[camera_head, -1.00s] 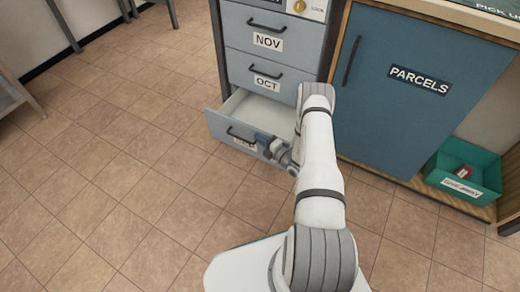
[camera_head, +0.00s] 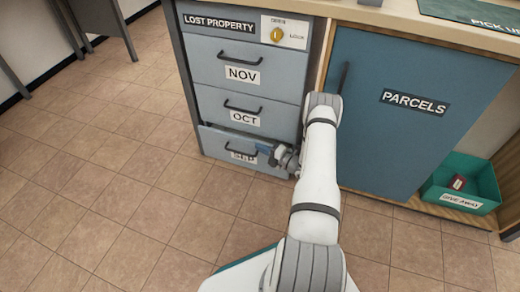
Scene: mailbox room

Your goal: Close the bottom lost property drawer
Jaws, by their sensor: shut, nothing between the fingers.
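The lost property cabinet (camera_head: 315,60) has three grey-blue drawers labelled NOV, OCT and SEP. The bottom drawer (camera_head: 213,143), labelled SEP, sits nearly flush with the cabinet front, with a thin gap along its top edge. Its label is partly covered. My gripper (camera_head: 262,149) is at the right part of the bottom drawer's front, beside the dark handle. It is shut and empty; I cannot tell whether it touches the front. The NOV drawer (camera_head: 210,62) and the OCT drawer (camera_head: 210,102) are shut.
A gold lock knob (camera_head: 277,34) sits on a plate at the cabinet's top right. The blue PARCELS door (camera_head: 400,140) stands right of my arm. A green GIVE-AWAY bin (camera_head: 482,178) holds a small red item. The tiled floor (camera_head: 110,200) to the left is clear.

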